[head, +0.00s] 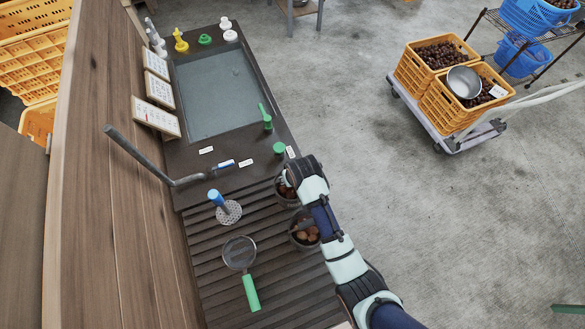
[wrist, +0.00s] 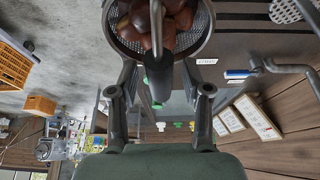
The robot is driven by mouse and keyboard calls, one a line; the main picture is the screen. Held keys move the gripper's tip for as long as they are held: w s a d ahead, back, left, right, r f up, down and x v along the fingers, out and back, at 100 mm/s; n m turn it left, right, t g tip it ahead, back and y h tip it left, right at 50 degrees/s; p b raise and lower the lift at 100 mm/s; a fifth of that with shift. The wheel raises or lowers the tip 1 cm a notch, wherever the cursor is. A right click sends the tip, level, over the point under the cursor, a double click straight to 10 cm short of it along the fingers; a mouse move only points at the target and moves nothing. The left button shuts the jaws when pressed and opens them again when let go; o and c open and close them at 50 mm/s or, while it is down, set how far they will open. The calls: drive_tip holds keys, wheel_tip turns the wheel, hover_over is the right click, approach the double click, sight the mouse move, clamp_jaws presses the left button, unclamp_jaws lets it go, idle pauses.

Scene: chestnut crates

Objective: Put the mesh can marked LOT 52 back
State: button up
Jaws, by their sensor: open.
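Two dark mesh cans of chestnuts stand at the right edge of the slatted counter. The farther mesh can (head: 279,195) is partly hidden by my gripper (head: 290,180). The nearer mesh can (head: 293,240) stands just below it in the head view. In the wrist view, a mesh can (wrist: 205,38) with brown chestnuts fills the top middle, by the fingers of my open gripper (wrist: 160,72). I cannot tell whether they touch it. Small white label cards (head: 291,152) lie beyond the cans; their writing is too small to read, so I cannot tell which can is LOT 52.
A green-handled sieve (head: 240,253), a blue-handled perforated tool (head: 229,212) and a bent grey bar (head: 140,155) are left of the cans. A sunken grey basin (head: 215,95) lies beyond, with green tools on its rim. Yellow crates (head: 445,105) stand on a cart; floor between is clear.

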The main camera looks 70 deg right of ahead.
drive_tip(key=p+v, duration=0.1)
drive_tip(key=v, duration=1.1)
drive_tip(key=shift+p, duration=0.4)
drive_tip(key=w+a+r+n+t, duration=0.4)
drive_tip(key=w+a+r, duration=0.3)
drive_tip(key=a, duration=0.4)
drive_tip(key=w+a+r+n+t, duration=0.3)
drive_tip(key=w+a+r, duration=0.45)
drive_tip(key=a, duration=0.35)
drive_tip(key=a+r+n+t+y, duration=0.3)
drive_tip(key=a+r, duration=0.4)
drive_tip(key=a, duration=0.4)
wheel_tip(320, 180, up, 12)
drive_tip(key=p, duration=1.2)
